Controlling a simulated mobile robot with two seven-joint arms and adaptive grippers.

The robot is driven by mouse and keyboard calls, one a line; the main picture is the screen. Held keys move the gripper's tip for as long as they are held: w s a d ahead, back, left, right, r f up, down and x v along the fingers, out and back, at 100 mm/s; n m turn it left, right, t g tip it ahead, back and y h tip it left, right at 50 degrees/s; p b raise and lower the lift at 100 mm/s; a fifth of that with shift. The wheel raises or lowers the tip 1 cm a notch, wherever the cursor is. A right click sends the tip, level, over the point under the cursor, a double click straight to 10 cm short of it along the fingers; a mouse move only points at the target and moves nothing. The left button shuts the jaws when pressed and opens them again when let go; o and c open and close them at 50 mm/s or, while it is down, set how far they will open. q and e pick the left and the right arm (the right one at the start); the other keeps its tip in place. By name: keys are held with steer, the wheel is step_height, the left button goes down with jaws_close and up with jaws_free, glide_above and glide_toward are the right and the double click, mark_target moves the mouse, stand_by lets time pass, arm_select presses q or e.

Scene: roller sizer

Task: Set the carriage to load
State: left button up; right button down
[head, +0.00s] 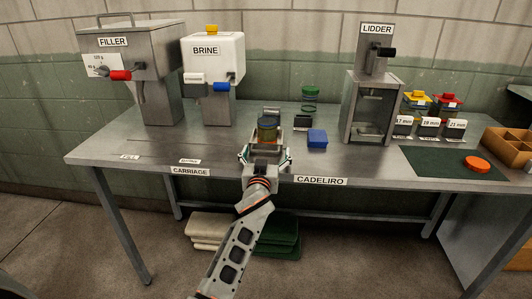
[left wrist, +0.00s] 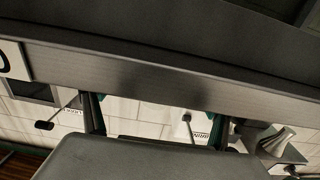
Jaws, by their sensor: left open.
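A sign reading CARRIAGE (head: 190,171) is on the table's front edge. Small labels on the tabletop above it include FILL (head: 130,157); a second label (head: 190,161) is too small to read surely. My left gripper (head: 265,151) is open at the table's front edge, right of the CARRIAGE sign. A jar with amber and green parts (head: 267,130) shows just beyond it; I cannot tell whether the fingers touch it. The carriage itself is not clearly distinguishable. In the left wrist view, dark finger parts show against a grey metal edge (left wrist: 160,78). My right gripper is not in view.
The FILLER (head: 112,62) and BRINE machine (head: 213,65) stand at the back left, the LIDDER (head: 372,95) at the right. A blue box (head: 317,138) and green-rimmed glass (head: 310,97) are near the middle.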

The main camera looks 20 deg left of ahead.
arm_select(q)
steer(key=shift+s, duration=0.25)
steer(key=v, duration=0.7)
steer(key=shift+d, duration=0.1)
